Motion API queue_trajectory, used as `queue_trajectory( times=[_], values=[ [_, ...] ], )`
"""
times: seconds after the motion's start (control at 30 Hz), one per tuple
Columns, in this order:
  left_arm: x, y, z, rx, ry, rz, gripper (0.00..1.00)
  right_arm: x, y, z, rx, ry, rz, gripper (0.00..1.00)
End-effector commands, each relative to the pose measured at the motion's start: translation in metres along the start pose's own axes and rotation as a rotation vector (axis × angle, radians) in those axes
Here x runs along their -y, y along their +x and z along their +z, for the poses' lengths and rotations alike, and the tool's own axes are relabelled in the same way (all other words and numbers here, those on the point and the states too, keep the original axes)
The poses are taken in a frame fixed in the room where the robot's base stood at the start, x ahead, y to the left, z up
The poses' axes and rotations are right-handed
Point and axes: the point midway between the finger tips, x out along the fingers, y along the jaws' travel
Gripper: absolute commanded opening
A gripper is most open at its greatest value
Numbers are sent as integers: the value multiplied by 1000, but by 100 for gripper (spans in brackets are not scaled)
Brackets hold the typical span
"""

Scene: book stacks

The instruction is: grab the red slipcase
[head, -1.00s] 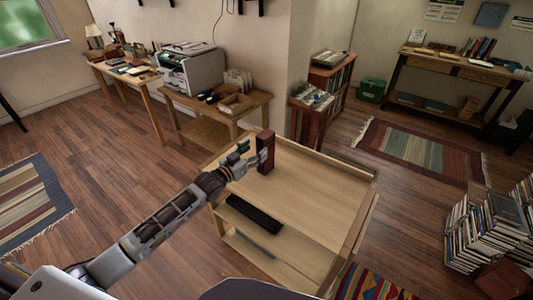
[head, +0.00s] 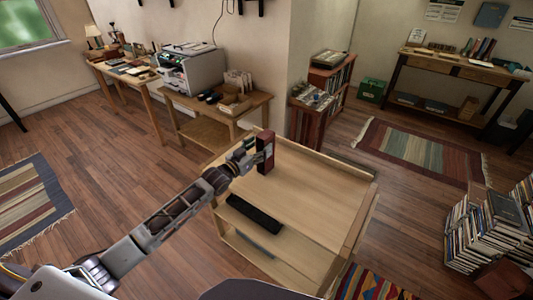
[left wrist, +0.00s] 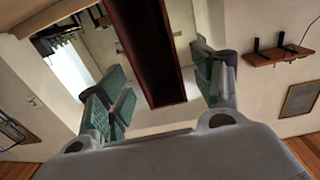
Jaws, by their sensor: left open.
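The red slipcase (head: 267,141) stands upright near the back left edge of the wooden cart top (head: 300,190). My left gripper (head: 259,153) is open and right at the slipcase, with its arm reaching in from the left. In the left wrist view the dark red slipcase (left wrist: 149,45) lies between the two spread fingers of my left gripper (left wrist: 162,88). A gap shows between the slipcase and the right finger, so the jaws are not closed on it. My right gripper is not in view.
A long black object (head: 255,213) lies along the cart's front left. The cart top to the right of the slipcase is clear. A side table (head: 215,105) stands behind the cart. Book stacks (head: 490,230) stand on the floor at right.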

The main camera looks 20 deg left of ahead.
Motion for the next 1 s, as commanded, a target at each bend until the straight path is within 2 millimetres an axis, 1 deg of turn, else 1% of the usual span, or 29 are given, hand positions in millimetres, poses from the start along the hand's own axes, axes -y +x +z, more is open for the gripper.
queue_trajectory(
  times=[0.4,0.63,0.8,1.0],
  values=[
    [0,28,0,-1,0,1,66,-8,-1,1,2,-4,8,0],
    [0,43,1,-1,0,0,66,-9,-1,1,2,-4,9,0],
    [0,48,1,0,0,0,66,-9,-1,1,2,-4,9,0],
    [0,49,1,0,0,0,66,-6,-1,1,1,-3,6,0]
  ],
)
